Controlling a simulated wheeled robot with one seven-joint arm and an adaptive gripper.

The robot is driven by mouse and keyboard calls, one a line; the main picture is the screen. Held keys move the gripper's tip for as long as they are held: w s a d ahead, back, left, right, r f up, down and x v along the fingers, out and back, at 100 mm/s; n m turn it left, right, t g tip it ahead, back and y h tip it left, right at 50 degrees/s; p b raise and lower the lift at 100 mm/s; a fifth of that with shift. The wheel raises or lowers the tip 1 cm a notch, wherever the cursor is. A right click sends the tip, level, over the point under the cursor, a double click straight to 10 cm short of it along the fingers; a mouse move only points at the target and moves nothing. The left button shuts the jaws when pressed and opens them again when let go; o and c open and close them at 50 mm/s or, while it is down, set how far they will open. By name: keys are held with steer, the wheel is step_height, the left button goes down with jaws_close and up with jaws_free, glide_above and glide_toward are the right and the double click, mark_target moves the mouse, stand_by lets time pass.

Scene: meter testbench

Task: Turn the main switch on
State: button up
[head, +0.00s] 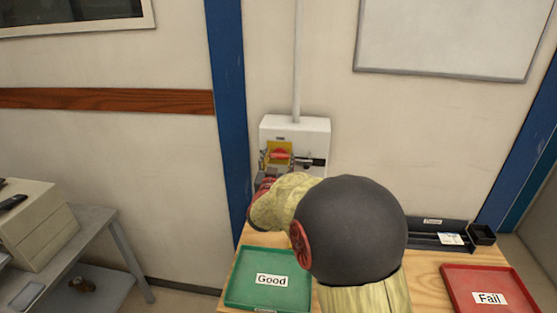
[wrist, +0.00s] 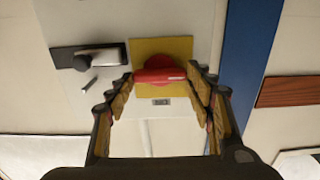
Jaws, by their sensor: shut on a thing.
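The main switch is a red rotary handle (wrist: 160,76) on a yellow plate (wrist: 158,48). In the wrist view its grip bar lies nearly level. My gripper (wrist: 161,78) has one finger at each end of the bar and is shut on it. In the head view the red handle (head: 280,154) shows on the front of a light grey wall box (head: 295,127). My arm hides the lower part of this box and most of my gripper there.
A black latch handle (wrist: 95,58) sits beside the yellow plate. On the wooden bench below are a green "Good" tray (head: 242,280), a red "Fail" tray (head: 480,275) and a black holder (head: 425,236). A blue post (head: 230,100) stands left of the box.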

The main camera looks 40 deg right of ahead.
steer(key=shift+c, duration=1.3)
steer(key=shift+m+b, duration=0.3)
steer(key=shift+b, duration=0.1)
steer(key=shift+f+m+b, duration=0.1)
steer(key=shift+m+b, duration=0.4)
steer(key=shift+b, duration=0.15)
steer(key=m+b, duration=0.3)
steer(key=b, duration=0.1)
steer(key=shift+f, duration=0.1)
steer(key=m+b, duration=0.4)
steer(key=m, duration=0.1)
steer(key=shift+s+d+b, duration=0.1)
steer(key=shift+b, duration=0.3)
steer(key=m+b, duration=0.4)
steer(key=shift+m+b, duration=0.9)
steer(key=shift+m, duration=1.2)
steer(key=o, duration=1.2)
steer(key=shift+c, duration=0.2)
